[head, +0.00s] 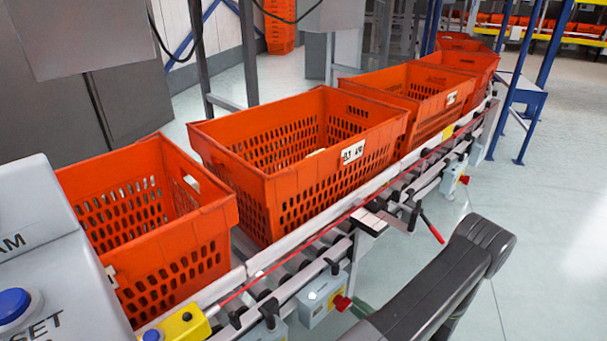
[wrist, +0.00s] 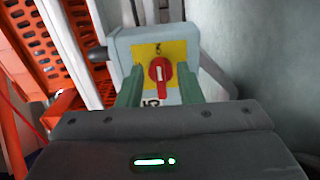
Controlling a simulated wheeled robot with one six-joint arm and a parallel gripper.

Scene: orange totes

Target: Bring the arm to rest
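My gripper (wrist: 160,70) shows in the wrist view with its two green fingers apart and nothing held between them. Beyond the fingertips is a red rotary switch (wrist: 161,74) on a yellow plate, on the front of a grey box (wrist: 122,45). The switch handle points down and appears between the fingers; I cannot tell how close they are to it. In the head view my dark grey arm (head: 440,285) reaches in from the bottom right, bent at its elbow. The gripper itself is mostly out of that view.
Orange totes (head: 225,150) stand in a row on a roller conveyor (head: 290,262). Grey switch boxes with red knobs (head: 342,303) hang along its near side. A red-handled lever (head: 432,228) sticks out. A grey console (head: 45,240) stands at left. The floor at right (head: 550,220) is clear.

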